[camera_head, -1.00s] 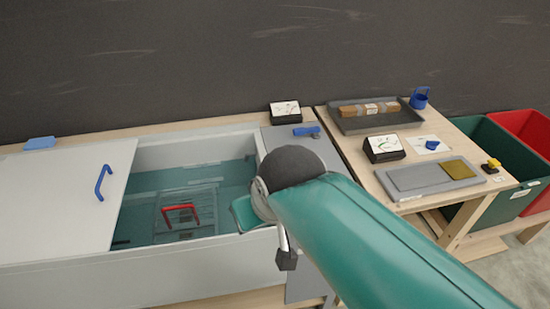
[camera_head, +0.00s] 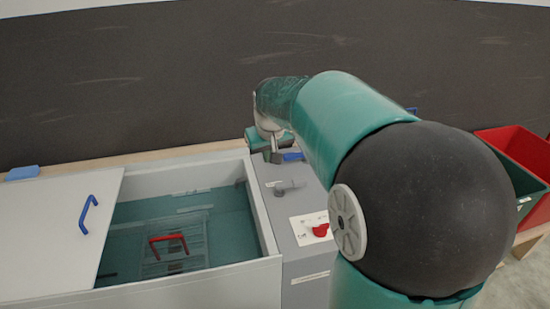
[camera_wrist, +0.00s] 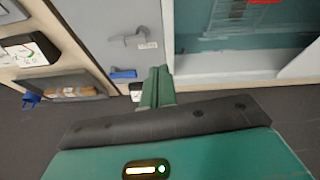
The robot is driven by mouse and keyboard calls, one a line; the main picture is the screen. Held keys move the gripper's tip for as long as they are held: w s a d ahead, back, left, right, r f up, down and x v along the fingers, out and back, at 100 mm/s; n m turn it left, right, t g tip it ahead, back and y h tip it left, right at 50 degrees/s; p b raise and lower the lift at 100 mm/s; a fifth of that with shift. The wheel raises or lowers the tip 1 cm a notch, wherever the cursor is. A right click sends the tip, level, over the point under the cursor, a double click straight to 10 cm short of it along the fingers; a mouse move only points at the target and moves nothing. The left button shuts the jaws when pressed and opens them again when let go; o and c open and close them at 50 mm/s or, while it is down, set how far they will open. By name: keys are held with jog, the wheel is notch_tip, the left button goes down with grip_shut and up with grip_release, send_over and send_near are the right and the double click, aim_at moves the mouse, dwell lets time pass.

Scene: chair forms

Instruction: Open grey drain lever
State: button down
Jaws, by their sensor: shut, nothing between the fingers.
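The grey drain lever (camera_head: 287,187) lies on the grey panel (camera_head: 302,265) right of the water tank, with a small white label beside it. It also shows in the wrist view (camera_wrist: 132,40), near the top middle. My gripper (camera_wrist: 157,74) is shut and empty, its fingers apart from the grey lever. A blue lever (camera_wrist: 123,74) lies on the panel close to my fingertips, to their left in the wrist view; it also shows in the head view (camera_head: 292,157). In the head view my gripper is at the panel's far end, mostly hidden by my arm.
The tank (camera_head: 262,215) holds water and a basket with a red handle (camera_head: 168,245). A white lid with a blue handle (camera_head: 89,213) covers its left side. A red knob (camera_head: 320,230) sits on a white card near the panel's front. A red bin (camera_head: 525,160) stands far right.

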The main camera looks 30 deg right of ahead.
jog(key=m, duration=0.1)
send_over(291, 184)
jog(key=w+d, duration=0.3)
jog(key=d, duration=0.1)
notch_tip(291, 184, down, 9)
jog(key=shift+s+d+g, duration=0.2)
jog(key=shift+s+g, duration=0.05)
jog(key=shift+g, duration=0.05)
jog(key=x, duration=0.9)
jog(key=shift+w+a+f, duration=0.1)
jog(key=shift+a+f, duration=0.05)
jog(key=shift+f, duration=0.2)
jog(key=shift+s+f, duration=0.1)
jog(key=shift+s, duration=0.15)
jog(key=shift+s+a, duration=0.25)
jog(key=shift+s, duration=0.6)
jog(key=shift+s+a, duration=0.25)
jog(key=shift+s, duration=0.6)
jog(key=shift+w, duration=0.1)
jog(key=shift+m, duration=0.4)
